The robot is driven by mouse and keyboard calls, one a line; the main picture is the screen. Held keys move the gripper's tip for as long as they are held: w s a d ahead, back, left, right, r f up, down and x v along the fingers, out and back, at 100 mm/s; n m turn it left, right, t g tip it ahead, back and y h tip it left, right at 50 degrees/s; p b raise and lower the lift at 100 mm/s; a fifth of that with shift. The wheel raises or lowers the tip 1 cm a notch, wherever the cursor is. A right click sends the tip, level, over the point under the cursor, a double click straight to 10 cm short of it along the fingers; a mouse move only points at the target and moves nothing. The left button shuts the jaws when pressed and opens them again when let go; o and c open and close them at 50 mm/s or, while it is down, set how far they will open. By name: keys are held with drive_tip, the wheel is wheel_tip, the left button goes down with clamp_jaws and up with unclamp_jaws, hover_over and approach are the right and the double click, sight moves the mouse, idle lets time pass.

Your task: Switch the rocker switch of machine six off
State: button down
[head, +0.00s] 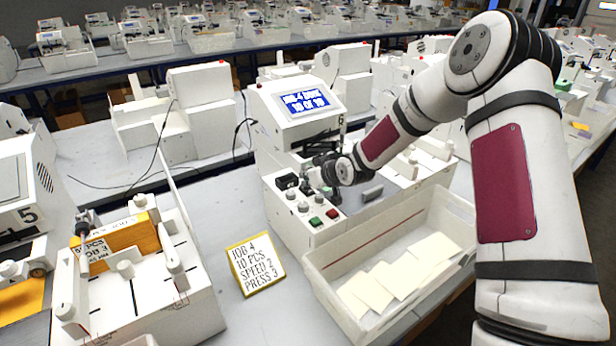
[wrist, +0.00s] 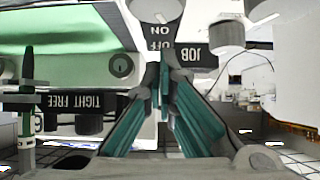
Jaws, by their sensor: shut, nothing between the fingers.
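In the wrist view the teal-padded fingers of my gripper (wrist: 165,70) are shut and empty. Their tips are just below an upside-down ON/OFF label (wrist: 160,36) and left of a black JOB label (wrist: 196,54). The rocker switch is not clearly visible; the fingertips seem to cover its place. I cannot tell its position or whether I touch it.
Round knobs, a green button (head: 315,221) and a red button (head: 332,213) crowd the panel. A white tray with paper cards (head: 320,268) stands in front. A yellow-edged job card (head: 255,262) is to the left. Machine five (head: 22,190) stands far left.

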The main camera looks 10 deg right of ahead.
drive_tip(key=shift+w+a+f+b, duration=0.1)
drive_tip(key=shift+w+f+b, duration=0.2)
drive_tip(key=shift+f+b, duration=0.1)
drive_tip(key=shift+s, duration=0.2)
drive_tip(key=shift+s+d+f+p, duration=0.15)
drive_tip(key=shift+s+d+p, duration=0.2)
drive_tip(key=shift+s+p, duration=0.3)
